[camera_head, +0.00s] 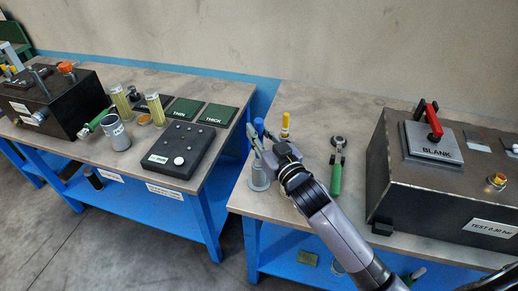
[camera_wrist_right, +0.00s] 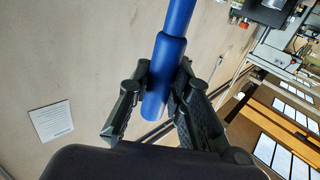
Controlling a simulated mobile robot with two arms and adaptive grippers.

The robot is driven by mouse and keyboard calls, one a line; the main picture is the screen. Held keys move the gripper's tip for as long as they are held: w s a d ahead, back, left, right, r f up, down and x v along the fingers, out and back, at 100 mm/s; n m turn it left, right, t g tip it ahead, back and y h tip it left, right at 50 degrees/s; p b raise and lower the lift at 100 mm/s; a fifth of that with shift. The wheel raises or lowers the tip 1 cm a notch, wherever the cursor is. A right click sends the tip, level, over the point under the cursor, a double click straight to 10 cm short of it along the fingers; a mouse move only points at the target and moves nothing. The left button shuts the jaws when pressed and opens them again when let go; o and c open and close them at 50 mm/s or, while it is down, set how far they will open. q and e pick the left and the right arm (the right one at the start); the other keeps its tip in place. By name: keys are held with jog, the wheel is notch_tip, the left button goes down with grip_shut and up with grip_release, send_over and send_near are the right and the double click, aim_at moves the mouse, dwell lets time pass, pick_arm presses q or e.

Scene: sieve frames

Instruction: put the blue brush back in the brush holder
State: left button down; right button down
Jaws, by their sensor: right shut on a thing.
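The blue brush (camera_head: 259,125) is upright in the head view, near the left edge of the right-hand table. My right gripper (camera_head: 260,145) is shut on its blue handle. In the wrist view the handle (camera_wrist_right: 171,60) runs up between the two fingers (camera_wrist_right: 157,88), slightly tilted. A pale grey cylindrical cup (camera_head: 259,179) stands directly below the gripper; I cannot tell whether it is the brush holder. The brush's lower end is hidden, so I cannot tell whether it is inside the cup. My left gripper is not in view.
A yellow-topped brush (camera_head: 285,124) stands just behind my right gripper. A green-handled tool (camera_head: 336,175) lies to its right, before a dark box (camera_head: 440,205) with a red-handled BLANK plate. A gap separates this table from the left table (camera_head: 225,146).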

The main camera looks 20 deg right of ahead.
notch_tip(320, 180, down, 6)
jog(key=shift+r, duration=0.15)
dwell(0.4)
jog(key=c, duration=1.5)
grip_release()
jog(key=shift+f, duration=0.2)
jog(key=shift+o, duration=0.2)
